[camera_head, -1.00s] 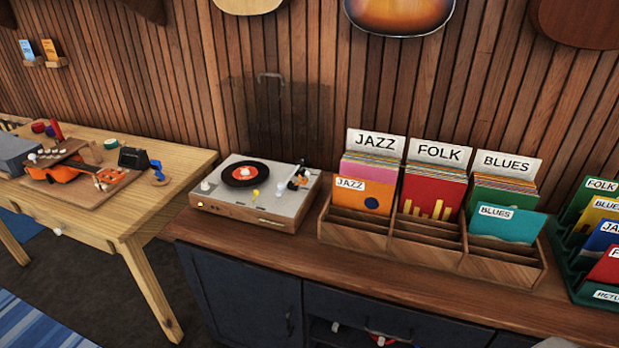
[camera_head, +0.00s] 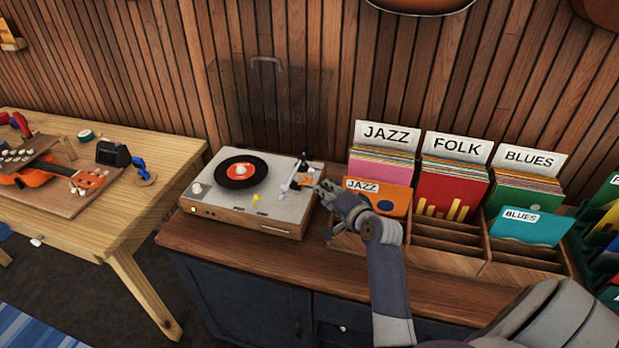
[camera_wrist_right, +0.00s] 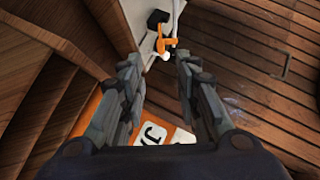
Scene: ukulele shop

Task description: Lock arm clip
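The record player (camera_head: 280,209) stands on the wooden counter with a black record with an orange label (camera_head: 241,172) on its platter. Its tonearm (camera_head: 296,176) is at the right side of the deck. The orange arm clip (camera_head: 303,181) is beside the tonearm; whether it is locked is too small to tell. In the right wrist view the orange clip (camera_wrist_right: 166,43) shows by the white arm, just beyond my fingertips. My right gripper (camera_wrist_right: 157,68) is open and empty, its fingers apart; in the head view it is at the deck's right edge. My left gripper is not in view.
A record crate (camera_head: 445,260) with JAZZ, FOLK and BLUES sections stands close to the right, partly behind my right arm. A clear raised cover (camera_head: 285,100) stands behind the deck. A workbench (camera_head: 100,230) with a ukulele (camera_head: 45,176) is at left.

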